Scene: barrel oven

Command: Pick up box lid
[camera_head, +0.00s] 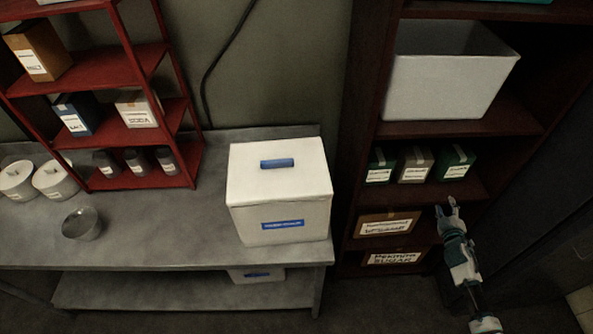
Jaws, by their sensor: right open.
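A white box (282,218) with a blue label stands on the right end of the grey metal table. Its white lid (309,179) sits on top, with a blue handle (277,163) in the middle. My right gripper (447,205) is open and empty, to the right of the box and apart from it, in front of the dark red shelf. My left gripper is not in view.
The metal table (150,240) holds a metal bowl (81,224), white containers (55,180) and a red rack (125,131) at left. The dark red shelf (460,128) at right holds a large grey bin (450,75) and several small boxes. The tabletop between bowl and box is clear.

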